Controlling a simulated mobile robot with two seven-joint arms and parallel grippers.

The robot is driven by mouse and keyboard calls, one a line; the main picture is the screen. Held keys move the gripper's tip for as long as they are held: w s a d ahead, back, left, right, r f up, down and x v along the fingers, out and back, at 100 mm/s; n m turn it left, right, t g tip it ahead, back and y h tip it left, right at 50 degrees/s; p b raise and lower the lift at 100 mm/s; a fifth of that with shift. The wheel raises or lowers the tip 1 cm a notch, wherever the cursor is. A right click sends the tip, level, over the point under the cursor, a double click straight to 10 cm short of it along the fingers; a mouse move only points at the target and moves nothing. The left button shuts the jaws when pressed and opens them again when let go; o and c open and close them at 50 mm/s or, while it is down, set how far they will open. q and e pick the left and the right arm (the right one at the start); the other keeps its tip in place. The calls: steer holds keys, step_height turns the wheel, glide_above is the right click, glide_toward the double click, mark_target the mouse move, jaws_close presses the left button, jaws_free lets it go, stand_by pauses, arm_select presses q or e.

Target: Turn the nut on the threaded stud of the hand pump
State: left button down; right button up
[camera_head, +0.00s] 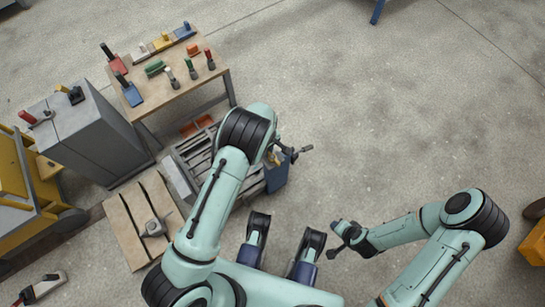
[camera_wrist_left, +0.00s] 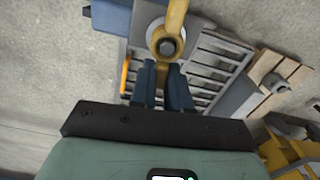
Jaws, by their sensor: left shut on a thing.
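The hand pump has a yellow part with a dark round stud end (camera_wrist_left: 167,47) in the left wrist view. A nut is not clearly distinct from the stud there. My left gripper (camera_wrist_left: 162,72) has its two dark blue fingers closed in around the stud area, shut on what seems to be the nut. The fingers hide the contact. In the head view my left arm covers most of that spot; a dark handle (camera_head: 303,149) sticks out to the right beside a blue box (camera_head: 277,175). My right gripper (camera_head: 343,237) hangs over bare floor, apart from the pump; its jaws are too small to read.
A grey slatted pallet (camera_wrist_left: 213,65) lies under the pump area. Wooden boards (camera_head: 125,226) with a grey object lie left of it. A workbench (camera_head: 178,97) with tools and a grey cabinet (camera_head: 88,132) stand behind to the left.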

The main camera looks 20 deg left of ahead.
arm_select(q)
steer(key=n, duration=0.2)
steer(key=s+n+p, duration=0.1)
steer(key=shift+a, duration=0.25)
steer(key=n, duration=0.2)
steer(key=s+n+p, duration=0.1)
steer(key=shift+n, duration=0.4)
steer(key=c, duration=1)
jaws_free()
